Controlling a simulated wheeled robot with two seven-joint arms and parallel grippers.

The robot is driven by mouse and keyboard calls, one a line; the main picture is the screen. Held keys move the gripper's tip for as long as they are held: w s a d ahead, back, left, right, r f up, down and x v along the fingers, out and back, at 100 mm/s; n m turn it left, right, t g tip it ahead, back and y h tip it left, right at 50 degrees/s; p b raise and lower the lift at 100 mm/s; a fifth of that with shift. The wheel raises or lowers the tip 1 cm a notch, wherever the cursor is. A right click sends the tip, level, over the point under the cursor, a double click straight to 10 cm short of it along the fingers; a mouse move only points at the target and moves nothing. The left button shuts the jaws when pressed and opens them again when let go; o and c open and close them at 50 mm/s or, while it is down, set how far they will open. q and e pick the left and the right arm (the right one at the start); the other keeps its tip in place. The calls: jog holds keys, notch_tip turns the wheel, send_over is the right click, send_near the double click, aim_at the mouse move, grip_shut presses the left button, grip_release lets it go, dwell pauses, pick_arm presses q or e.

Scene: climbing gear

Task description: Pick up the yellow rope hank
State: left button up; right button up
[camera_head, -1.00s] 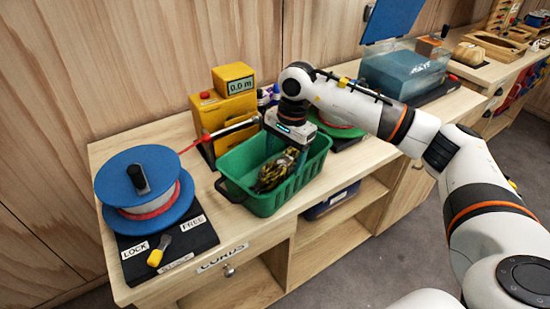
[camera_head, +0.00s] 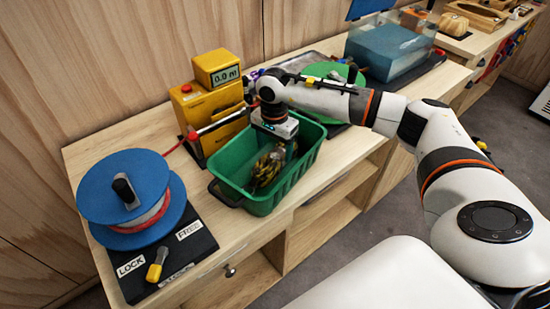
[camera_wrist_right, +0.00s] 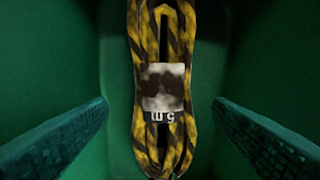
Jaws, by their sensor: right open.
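The yellow rope hank (camera_head: 266,170), yellow with black, lies in the green basket (camera_head: 232,193). In the right wrist view the hank (camera_wrist_right: 148,120) runs lengthwise down the middle, with a pale band around it marked "5 m". My right gripper (camera_head: 274,160) reaches down into the basket from above, and its body hides part of the hank. In the right wrist view its two fingers (camera_wrist_right: 160,125) are open, one on each side of the hank, with a gap on both sides. My left gripper is not in view.
A blue spool (camera_head: 130,195) stands on a black base at the left. A yellow meter box (camera_head: 218,75) reading 0.0 m is behind the basket. A green disc (camera_head: 333,72) and a clear blue bin (camera_head: 388,50) are to the right.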

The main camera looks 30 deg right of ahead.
aim_at(275, 155)
notch_tip(275, 155, down, 4)
jog(key=shift+d+f+p, duration=0.1)
jog(key=shift+d+p, duration=0.05)
jog(key=shift+p, duration=0.4)
jog(key=c, duration=1.2)
